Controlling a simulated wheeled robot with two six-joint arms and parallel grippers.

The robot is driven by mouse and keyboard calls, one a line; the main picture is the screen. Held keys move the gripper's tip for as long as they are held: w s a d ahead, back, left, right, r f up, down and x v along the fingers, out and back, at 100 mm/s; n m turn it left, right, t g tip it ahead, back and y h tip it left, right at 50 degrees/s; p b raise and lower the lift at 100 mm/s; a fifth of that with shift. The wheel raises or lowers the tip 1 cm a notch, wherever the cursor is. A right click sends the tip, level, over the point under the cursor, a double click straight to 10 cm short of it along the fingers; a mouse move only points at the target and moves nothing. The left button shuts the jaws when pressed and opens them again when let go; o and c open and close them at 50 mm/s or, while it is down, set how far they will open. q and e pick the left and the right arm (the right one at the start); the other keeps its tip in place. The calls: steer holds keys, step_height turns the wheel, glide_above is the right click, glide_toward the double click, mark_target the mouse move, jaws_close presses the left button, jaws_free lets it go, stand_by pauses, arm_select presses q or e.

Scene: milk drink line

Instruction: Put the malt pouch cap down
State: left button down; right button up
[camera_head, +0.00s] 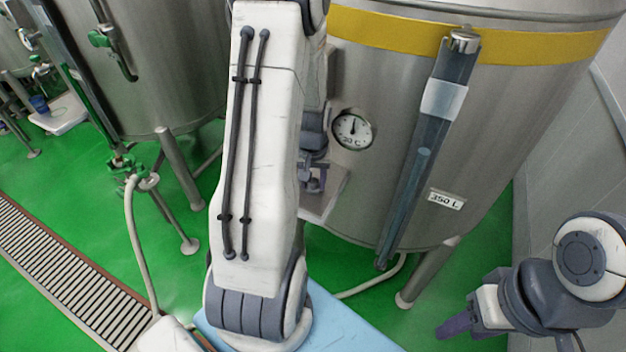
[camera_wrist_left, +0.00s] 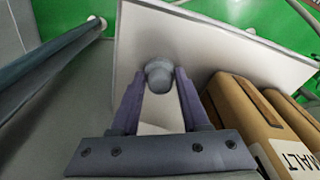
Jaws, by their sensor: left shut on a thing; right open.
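In the left wrist view, my left gripper (camera_wrist_left: 160,82) is shut on a small grey cap (camera_wrist_left: 158,72), held between the two purple fingertips. The cap is over a white tray or shelf (camera_wrist_left: 215,42); I cannot tell whether it touches it. Brown malt pouches (camera_wrist_left: 243,105), one with a MALT label, stand on the right beside my fingers. In the head view, my left gripper (camera_head: 314,183) is partly hidden behind my arm, in front of the tank, and the cap cannot be made out. My right gripper (camera_head: 455,327) is open and empty at the lower right.
A large steel tank (camera_head: 385,70) with a round gauge (camera_head: 353,130) and a sight tube (camera_head: 425,150) stands right behind my left arm. Another tank (camera_head: 160,60) stands at the left. A hose (camera_head: 137,240) and a floor grate (camera_head: 60,270) lie on the left.

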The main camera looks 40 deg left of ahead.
mark_target(313, 184)
arm_select(q)
steer(key=shift+f, duration=0.1)
steer(key=shift+f, duration=0.15)
steer(key=shift+c, duration=2)
jaws_free()
step_height(313, 184, up, 12)
steer(key=s+d+b, duration=0.1)
steer(key=shift+r, duration=0.25)
